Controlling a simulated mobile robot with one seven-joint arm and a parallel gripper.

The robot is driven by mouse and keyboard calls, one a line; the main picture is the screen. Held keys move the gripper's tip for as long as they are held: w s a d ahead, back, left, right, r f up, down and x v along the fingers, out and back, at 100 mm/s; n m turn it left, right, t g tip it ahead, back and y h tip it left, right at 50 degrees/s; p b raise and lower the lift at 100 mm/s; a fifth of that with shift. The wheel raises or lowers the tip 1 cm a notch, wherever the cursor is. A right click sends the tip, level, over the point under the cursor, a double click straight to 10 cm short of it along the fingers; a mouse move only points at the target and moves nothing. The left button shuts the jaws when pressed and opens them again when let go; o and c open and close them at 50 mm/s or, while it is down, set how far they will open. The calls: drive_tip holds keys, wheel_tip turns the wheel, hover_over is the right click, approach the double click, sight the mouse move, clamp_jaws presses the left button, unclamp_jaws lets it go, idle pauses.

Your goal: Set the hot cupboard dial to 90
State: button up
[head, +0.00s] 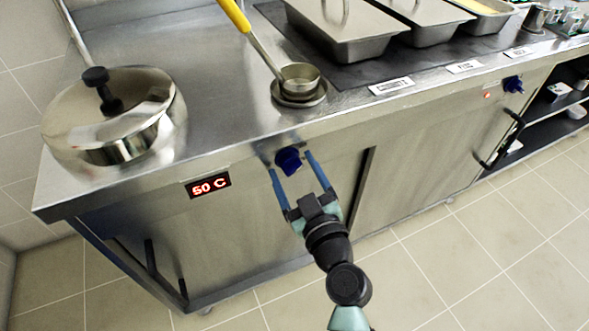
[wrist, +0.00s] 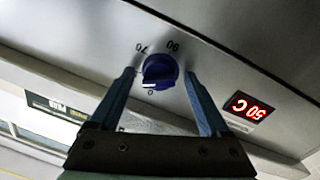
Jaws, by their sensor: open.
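The hot cupboard dial is a blue knob (head: 288,161) on the cupboard's steel front panel, just under the counter edge. In the wrist view the knob (wrist: 159,71) has printed marks 70, 90 and 0 around it, seen upside down, and a pale line on its lower part. The red display (head: 208,185) left of the knob reads 50 C; it shows inverted in the wrist view (wrist: 248,107). My gripper (head: 288,167) is open, with one blue finger on each side of the knob. I cannot tell whether either finger touches it.
A lidded stockpot (head: 113,125) stands on the counter's left end. A yellow-handled ladle (head: 262,50) rests in a small round holder. Steel pans (head: 350,35) stand behind. A second blue knob (head: 513,84) is far right. The floor in front is clear.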

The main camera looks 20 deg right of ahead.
drive_tip(key=shift+c, duration=0.2)
clamp_jaws()
drive_tip(key=shift+a+m, duration=0.1)
drive_tip(key=shift+m, duration=0.3)
drive_tip(key=m, duration=0.4)
drive_tip(key=shift+m, duration=0.3)
drive_tip(key=m, duration=0.3)
drive_tip(key=m+p, duration=0.1)
drive_tip(key=m, duration=0.2)
drive_tip(key=shift+r+g+y, duration=0.15)
drive_tip(key=shift+g+y, duration=0.15)
drive_tip(key=shift+g, duration=0.1)
drive_tip(key=m+p, duration=0.2)
drive_tip(key=m, duration=0.4)
drive_tip(key=shift+y, duration=0.3)
drive_tip(key=m+p, duration=0.1)
drive_tip(key=m, duration=0.4)
drive_tip(key=shift+y+p, duration=0.3)
drive_tip(key=shift+p, duration=0.1)
